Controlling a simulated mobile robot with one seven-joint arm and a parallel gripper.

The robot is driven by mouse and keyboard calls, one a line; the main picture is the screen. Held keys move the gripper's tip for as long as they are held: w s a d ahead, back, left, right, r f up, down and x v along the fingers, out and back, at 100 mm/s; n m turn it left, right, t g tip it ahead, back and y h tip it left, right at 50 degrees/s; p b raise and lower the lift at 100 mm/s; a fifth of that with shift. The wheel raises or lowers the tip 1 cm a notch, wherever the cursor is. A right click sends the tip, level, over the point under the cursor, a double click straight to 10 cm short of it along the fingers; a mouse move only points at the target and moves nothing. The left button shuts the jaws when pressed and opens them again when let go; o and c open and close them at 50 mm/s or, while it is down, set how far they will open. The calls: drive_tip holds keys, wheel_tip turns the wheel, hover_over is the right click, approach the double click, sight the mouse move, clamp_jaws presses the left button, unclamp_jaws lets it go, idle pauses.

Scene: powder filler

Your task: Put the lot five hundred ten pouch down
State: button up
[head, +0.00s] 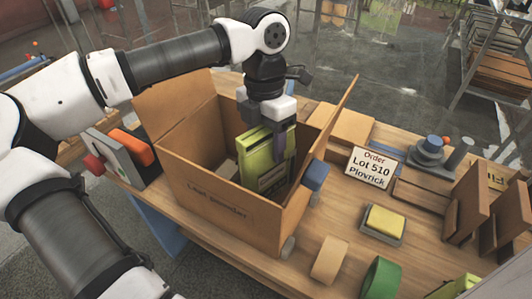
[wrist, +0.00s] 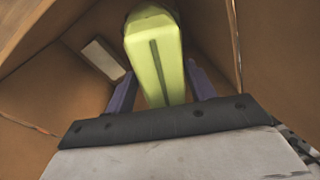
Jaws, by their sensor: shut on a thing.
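A yellow-green pouch (head: 262,162) with a dark label is in my gripper (head: 284,146), inside the open cardboard box (head: 222,204) marked "Last powder". In the wrist view the pouch (wrist: 153,55) stands between the two purple fingers of my gripper (wrist: 160,88), which is shut on it. The box walls rise around it. Its lower end is hidden by the front wall, so I cannot tell whether it touches the box floor. A sign (head: 373,169) reading "Order Lot 510 Plovrick" stands right of the box.
A pale block (wrist: 103,58) lies in the box beside the pouch. The box flaps stand open. Right of the box are a yellow sponge-like block (head: 386,220), a green tape roll (head: 381,277), a tan roll (head: 329,259) and wooden stands (head: 468,210). A device with an orange part (head: 131,147) is at left.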

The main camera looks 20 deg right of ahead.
wheel_tip(320, 180, down, 4)
drive_tip(key=shift+f+p, duration=0.2)
drive_tip(key=shift+p, duration=0.2)
drive_tip(key=shift+f, duration=0.1)
drive_tip(key=shift+f+b, duration=0.35)
drive_tip(key=shift+b, duration=0.2)
drive_tip(key=shift+f, duration=0.2)
drive_tip(key=o, duration=1.5)
drive_tip(key=shift+o, duration=0.2)
drive_tip(key=shift+r, duration=0.1)
